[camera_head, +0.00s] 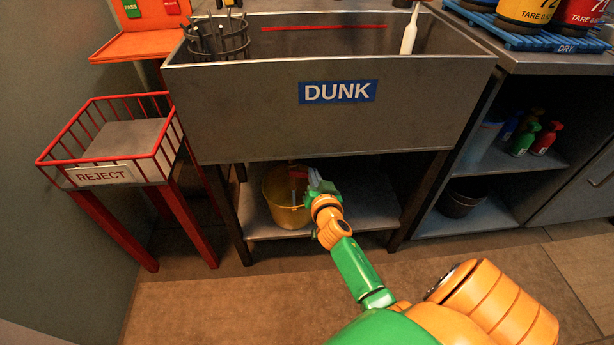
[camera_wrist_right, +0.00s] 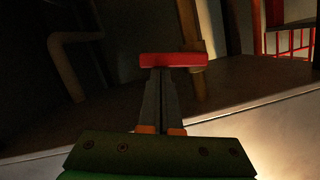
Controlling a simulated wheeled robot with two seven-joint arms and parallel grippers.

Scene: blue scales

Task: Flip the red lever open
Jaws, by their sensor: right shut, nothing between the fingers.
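The red lever (camera_wrist_right: 173,60) shows in the right wrist view as a short red bar lying crosswise just beyond my fingertips. In the head view a small red part of it (camera_head: 298,172) shows under the sink, partly hidden by my gripper. My right gripper (camera_head: 312,178) reaches under the DUNK sink, above a yellow bucket. In the right wrist view its fingers (camera_wrist_right: 160,75) are together and empty, with the tips at or very near the lever; I cannot tell whether they touch. My left gripper is not in view.
The DUNK sink (camera_head: 250,115) overhangs my right arm. The yellow bucket (camera_head: 285,212) stands on the lower shelf (camera_head: 350,215). A red REJECT basket (camera_head: 100,175) stands at the left. A shelf with bottles (camera_head: 538,138) is at the right. A pipe (camera_wrist_right: 65,65) is at the left in the wrist view.

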